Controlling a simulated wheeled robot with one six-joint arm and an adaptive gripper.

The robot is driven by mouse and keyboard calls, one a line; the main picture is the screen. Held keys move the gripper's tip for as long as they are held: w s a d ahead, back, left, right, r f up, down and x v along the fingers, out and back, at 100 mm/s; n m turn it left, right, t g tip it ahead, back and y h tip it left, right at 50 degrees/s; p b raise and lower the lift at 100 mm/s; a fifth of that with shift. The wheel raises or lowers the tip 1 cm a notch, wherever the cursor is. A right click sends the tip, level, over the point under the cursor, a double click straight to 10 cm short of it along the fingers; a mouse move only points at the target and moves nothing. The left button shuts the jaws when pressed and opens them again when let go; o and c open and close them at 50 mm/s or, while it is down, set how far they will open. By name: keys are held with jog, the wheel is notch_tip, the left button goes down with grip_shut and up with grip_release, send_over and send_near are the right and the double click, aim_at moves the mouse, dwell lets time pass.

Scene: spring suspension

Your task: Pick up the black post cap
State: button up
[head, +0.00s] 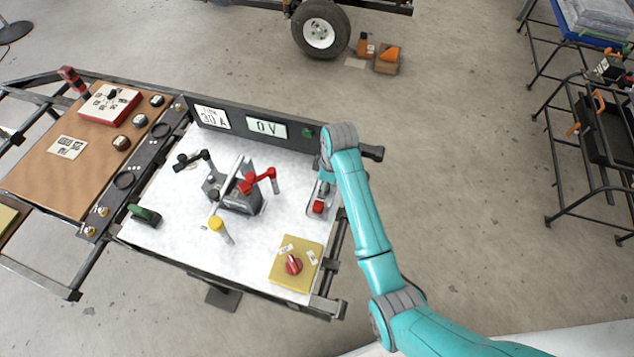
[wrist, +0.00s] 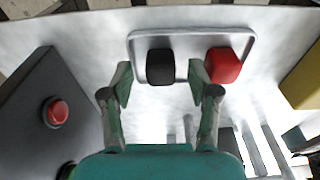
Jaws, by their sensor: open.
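The black post cap (wrist: 160,66) sits in a small metal tray (wrist: 190,33), beside a red cap (wrist: 223,66) on its right in the wrist view. My gripper (wrist: 160,84) is open. Its two fingers are spread on either side of the black cap's position in the picture, the right finger in the gap toward the red cap. Nothing is held between them. I cannot tell the exact height of the fingertips over the tray. In the head view the red cap (head: 319,207) shows in the tray, while my arm hides most of the gripper and the black cap.
A meter panel (head: 268,128) stands along the bench's back edge. Red-handled and black-handled clamps (head: 262,178) stand mid-bench, with a yellow-topped post (head: 217,225) in front.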

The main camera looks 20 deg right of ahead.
jog(key=shift+f, duration=0.25)
jog(key=c, duration=0.9)
